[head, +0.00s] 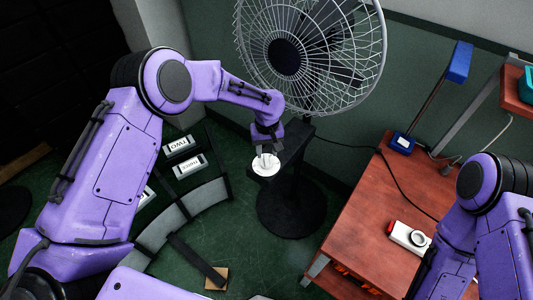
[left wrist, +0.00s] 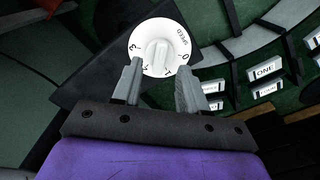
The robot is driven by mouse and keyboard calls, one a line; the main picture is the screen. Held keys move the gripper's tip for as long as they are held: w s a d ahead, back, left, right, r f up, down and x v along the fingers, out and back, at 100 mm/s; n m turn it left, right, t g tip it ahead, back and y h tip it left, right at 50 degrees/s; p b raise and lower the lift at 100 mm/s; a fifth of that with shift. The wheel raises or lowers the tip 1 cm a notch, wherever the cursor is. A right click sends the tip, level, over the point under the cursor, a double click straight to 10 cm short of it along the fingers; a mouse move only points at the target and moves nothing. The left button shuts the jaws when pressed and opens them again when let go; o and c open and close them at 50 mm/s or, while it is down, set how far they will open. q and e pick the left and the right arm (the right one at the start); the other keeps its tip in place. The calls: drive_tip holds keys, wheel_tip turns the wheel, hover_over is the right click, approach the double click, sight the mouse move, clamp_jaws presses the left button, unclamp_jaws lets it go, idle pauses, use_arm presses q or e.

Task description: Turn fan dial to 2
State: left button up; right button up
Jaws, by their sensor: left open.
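The fan (head: 300,60) stands upright at the back. Its white round dial (head: 265,165) faces up on the dark box of the stand. In the left wrist view the dial (left wrist: 172,32) shows a raised grip bar across its middle, lettering and small numbers around the rim; I cannot read the exact setting. My left gripper (head: 266,149) is directly over the dial. In the left wrist view its two fingers (left wrist: 158,68) are apart, on either side of the bar's near end; I cannot tell whether they touch it. My right gripper is out of view; only the right arm shows.
A reddish table (head: 372,208) at right holds a white device with a round button (head: 408,237) and a blue lamp (head: 403,143). A grey curved conveyor (head: 208,196) and white labelled blocks (head: 189,165) lie at left. A black cable runs from the fan across the table.

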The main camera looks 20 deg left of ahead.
sight(265, 158)
use_arm(q)
wheel_tip(265, 158, down, 4)
drive_tip(key=shift+f+p, duration=0.25)
drive_tip(key=shift+p, duration=0.1)
clamp_jaws()
drive_tip(key=shift+m, duration=0.3)
drive_tip(key=m+b, duration=0.1)
drive_tip(key=m, duration=0.4)
drive_tip(key=shift+a+b, duration=0.2)
drive_tip(key=shift+b, duration=0.2)
drive_tip(key=m, duration=0.3)
drive_tip(key=m+b, duration=0.1)
drive_tip(key=m, duration=0.2)
drive_tip(key=shift+w+a+m, duration=0.1)
drive_tip(key=shift+a+m, duration=0.1)
drive_tip(key=shift+m, duration=0.1)
drive_tip(key=m+b, duration=0.1)
drive_tip(key=m, duration=0.4)
drive_tip(key=shift+w+a, duration=0.1)
drive_tip(key=m, duration=0.3)
drive_tip(key=m+b, duration=0.1)
drive_tip(key=m, duration=0.2)
drive_tip(key=shift+w+r, duration=0.1)
drive_tip(key=shift+w, duration=0.1)
drive_tip(key=shift+m, duration=0.4)
